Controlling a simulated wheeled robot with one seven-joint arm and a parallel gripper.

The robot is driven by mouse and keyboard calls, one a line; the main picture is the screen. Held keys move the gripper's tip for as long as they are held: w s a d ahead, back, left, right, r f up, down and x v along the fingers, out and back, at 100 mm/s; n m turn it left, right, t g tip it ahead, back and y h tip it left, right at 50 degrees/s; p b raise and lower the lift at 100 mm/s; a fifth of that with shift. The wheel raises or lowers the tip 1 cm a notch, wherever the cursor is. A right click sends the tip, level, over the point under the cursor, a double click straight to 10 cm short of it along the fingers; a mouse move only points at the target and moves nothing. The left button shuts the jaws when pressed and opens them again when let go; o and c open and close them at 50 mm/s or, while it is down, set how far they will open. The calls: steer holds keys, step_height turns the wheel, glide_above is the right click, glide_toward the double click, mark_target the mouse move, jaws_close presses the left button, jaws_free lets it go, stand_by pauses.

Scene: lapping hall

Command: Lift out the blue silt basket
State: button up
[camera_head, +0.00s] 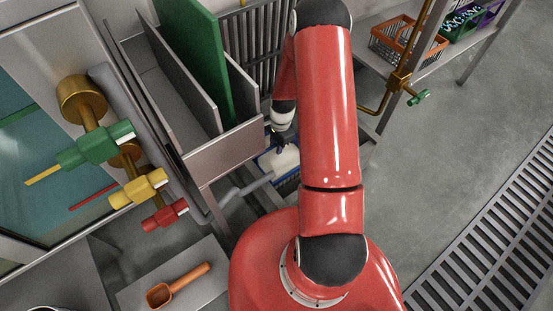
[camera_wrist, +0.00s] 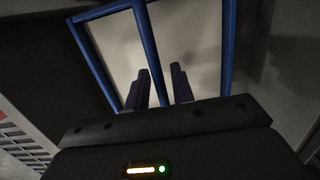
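The blue silt basket (camera_head: 264,165) sits low in a recess below the grey trough, with pale material inside. In the wrist view its blue rim bars (camera_wrist: 95,65) frame a pale grey surface, and another blue bar (camera_wrist: 143,30) runs down toward my fingers. My gripper (camera_wrist: 162,72) points into the basket area with its two dark fingers apart. In the head view my gripper (camera_head: 281,144) is above the basket's far side, partly hidden by my arm.
The grey trough (camera_head: 222,150) with an upright green panel (camera_head: 195,50) stands close left. A grey pipe (camera_head: 245,188) runs beside the basket. Coloured valves (camera_head: 95,145) and an orange scoop (camera_head: 177,287) lie left. An orange crate (camera_head: 405,42) is on the right shelf. Floor right is clear.

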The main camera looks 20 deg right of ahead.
jaws_close()
stand_by(1.2)
